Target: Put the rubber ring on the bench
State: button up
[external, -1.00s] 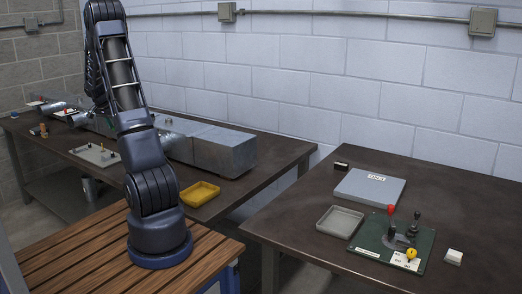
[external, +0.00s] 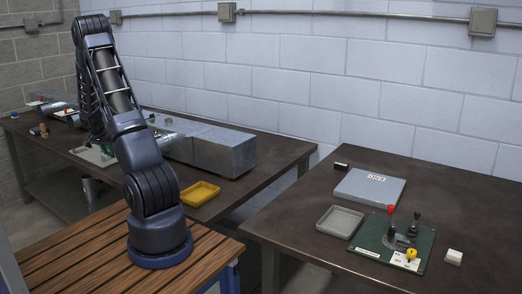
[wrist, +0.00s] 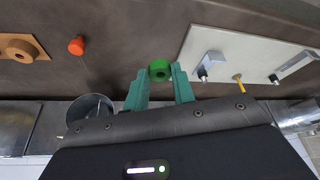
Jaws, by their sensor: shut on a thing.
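My gripper (wrist: 160,87) shows in the wrist view with two teal fingers shut on a green ring (wrist: 159,65). The ring has a dark round hole and sits between the fingertips, over or in front of a dark bench top (wrist: 125,28); I cannot tell the height.
The wrist view shows an orange knob (wrist: 76,45), a tan piece with a round part (wrist: 20,46), a pale plate (wrist: 228,42) with metal fittings and an open metal cylinder (wrist: 90,108). The external view shows a metal duct (external: 225,150) and a yellow tray (external: 200,193).

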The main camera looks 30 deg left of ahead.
aim_at(113, 170)
jog(key=shift+f, duration=4.05)
jog(key=shift+f, duration=0.1)
jog(key=o, duration=1)
jog(key=shift+c, duration=0.2)
jog(key=v, duration=1.2)
